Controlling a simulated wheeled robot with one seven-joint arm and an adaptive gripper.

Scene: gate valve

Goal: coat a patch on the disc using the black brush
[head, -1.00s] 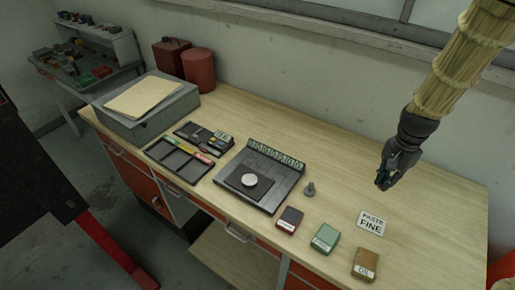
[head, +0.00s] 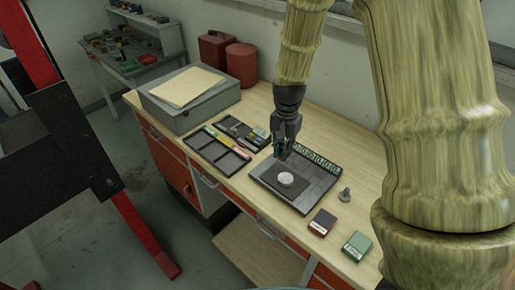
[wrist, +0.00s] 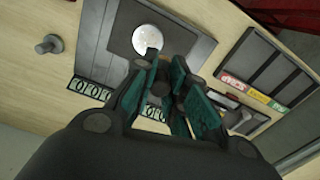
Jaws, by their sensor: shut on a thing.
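The pale round disc (head: 286,179) lies on a dark square pad on a grey plate (head: 322,186) in the middle of the bench. It also shows at the top of the wrist view (wrist: 147,38). My gripper (head: 281,154) points down above the back left of the plate, close to the disc and behind it. In the wrist view its green-padded fingers (wrist: 172,88) are shut on a slim dark thing, taken as the black brush (wrist: 152,54). The fingers hide most of it, and whether its tip touches the disc cannot be told.
A compartment tray (head: 217,151) with coloured strips and a smaller tray (head: 243,131) lie left of the plate. A small metal knob (head: 344,195) stands to its right. A dark red tin (head: 321,222) and a green tin (head: 357,246) sit in front. A grey box (head: 190,98) stands behind left.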

